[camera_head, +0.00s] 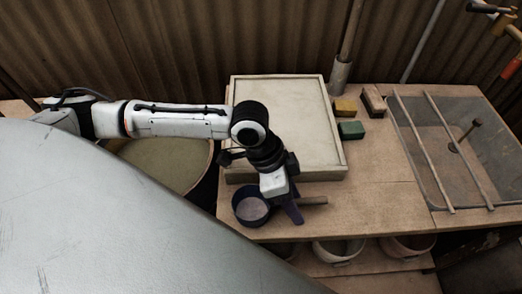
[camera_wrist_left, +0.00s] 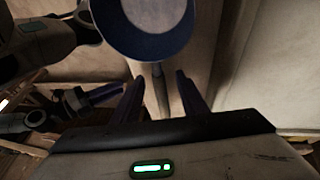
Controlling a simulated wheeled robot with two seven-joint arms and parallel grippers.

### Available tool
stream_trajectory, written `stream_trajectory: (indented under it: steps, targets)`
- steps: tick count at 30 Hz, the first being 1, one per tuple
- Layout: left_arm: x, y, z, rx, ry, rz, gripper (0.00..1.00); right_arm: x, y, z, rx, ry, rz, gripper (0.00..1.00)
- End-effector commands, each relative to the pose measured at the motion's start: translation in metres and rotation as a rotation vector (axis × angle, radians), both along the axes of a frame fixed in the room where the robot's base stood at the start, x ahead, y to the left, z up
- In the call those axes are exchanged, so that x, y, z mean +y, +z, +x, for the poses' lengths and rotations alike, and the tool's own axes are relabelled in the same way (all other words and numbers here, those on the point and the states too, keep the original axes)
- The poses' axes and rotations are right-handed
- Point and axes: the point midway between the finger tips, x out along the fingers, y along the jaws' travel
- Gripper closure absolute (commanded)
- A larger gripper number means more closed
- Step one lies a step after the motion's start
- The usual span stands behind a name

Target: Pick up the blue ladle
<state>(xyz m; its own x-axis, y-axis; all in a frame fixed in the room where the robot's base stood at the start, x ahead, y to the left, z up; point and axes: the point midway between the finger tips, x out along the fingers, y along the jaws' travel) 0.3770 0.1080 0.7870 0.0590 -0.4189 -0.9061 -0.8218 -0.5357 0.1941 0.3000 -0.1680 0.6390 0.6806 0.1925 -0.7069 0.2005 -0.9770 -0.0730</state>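The blue ladle (camera_head: 238,207) lies at the front edge of the wooden bench, its round bowl to the left and its handle (camera_head: 314,201) pointing right. My left gripper (camera_head: 294,214) is over the handle, just right of the bowl. In the left wrist view the bowl (camera_wrist_left: 188,25) is at the top, and the handle (camera_wrist_left: 158,85) runs down between the two spread fingers of my left gripper (camera_wrist_left: 160,98), with a gap on each side. A dark shape that looks like my right gripper (camera_wrist_left: 95,97) is at the left of that view; its opening is unclear.
A pale framed board (camera_head: 290,110) lies behind the ladle. Yellow (camera_head: 345,107) and green (camera_head: 352,130) blocks and a brush-like block (camera_head: 373,100) sit to its right. A sink (camera_head: 465,130) is at far right. Buckets (camera_head: 338,249) stand below the bench. The bench right of the handle is clear.

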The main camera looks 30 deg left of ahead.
Motion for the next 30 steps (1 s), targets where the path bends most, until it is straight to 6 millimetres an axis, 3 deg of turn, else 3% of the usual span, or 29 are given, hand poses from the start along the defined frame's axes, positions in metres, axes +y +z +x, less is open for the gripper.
stream_trajectory:
  steps: [2, 9, 21, 30]
  targets:
    - [0.000, 0.000, 0.000, 0.000, 0.000, 0.000, 0.60, 0.000, 0.000, 0.000, 0.000, 0.000, 0.000, 0.72]
    - [0.000, 0.000, 0.000, 0.001, 0.000, 0.001, 1.00, 0.000, -0.001, -0.001, 0.003, 0.000, -0.001, 0.72]
    - [0.000, 0.006, 0.000, -0.001, 0.000, -0.001, 1.00, 0.000, -0.001, -0.004, 0.009, 0.000, -0.001, 0.72]
    - [0.000, 0.061, 0.001, -0.005, 0.000, -0.001, 1.00, 0.000, 0.004, -0.005, 0.010, -0.001, -0.001, 0.72]
